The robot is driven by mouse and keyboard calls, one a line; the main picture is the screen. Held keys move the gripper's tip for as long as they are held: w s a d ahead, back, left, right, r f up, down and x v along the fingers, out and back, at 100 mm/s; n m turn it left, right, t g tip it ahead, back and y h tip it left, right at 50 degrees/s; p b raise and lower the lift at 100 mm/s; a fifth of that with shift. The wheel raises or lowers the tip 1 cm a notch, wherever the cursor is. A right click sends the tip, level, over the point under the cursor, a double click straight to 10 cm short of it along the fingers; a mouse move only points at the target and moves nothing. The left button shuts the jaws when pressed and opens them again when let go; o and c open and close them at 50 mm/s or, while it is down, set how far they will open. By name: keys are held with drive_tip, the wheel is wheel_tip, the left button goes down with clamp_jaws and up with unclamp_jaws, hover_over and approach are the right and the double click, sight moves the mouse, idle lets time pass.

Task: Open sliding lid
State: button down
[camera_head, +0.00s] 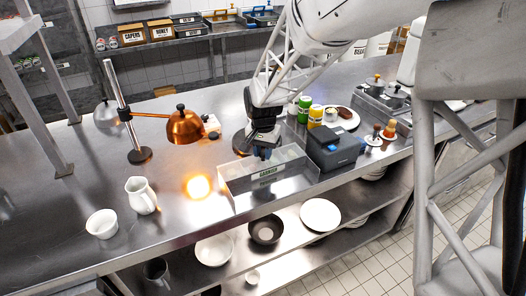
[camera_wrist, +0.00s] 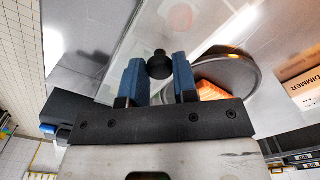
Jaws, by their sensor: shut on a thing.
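A clear box with a GARNISH label (camera_head: 236,190) stands near the counter's front edge in the head view. Its clear lid (camera_wrist: 140,40) shows as a transparent sheet in the wrist view, with a black knob (camera_wrist: 159,66) on it. My gripper (camera_head: 263,152) is over the box in the head view. In the wrist view its two blue fingers (camera_wrist: 159,78) are on either side of the knob, shut on it. The lid's exact position along the box is hard to tell because it is transparent and my arm hides part of it.
A black device (camera_head: 333,150) stands close to the right of the box. A copper heat lamp (camera_head: 185,127) hangs to the left, above a bright spot. A white pitcher (camera_head: 141,196) and white bowl (camera_head: 102,224) are further left. Plates and bowls sit on the lower shelf (camera_head: 285,260).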

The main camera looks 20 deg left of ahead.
drive_tip(key=shift+s+d, duration=2.55)
drive_tip(key=c, duration=0.9)
unclamp_jaws()
drive_tip(key=shift+r, duration=0.15)
wheel_tip(320, 180, up, 8)
drive_tip(key=shift+f, duration=0.25)
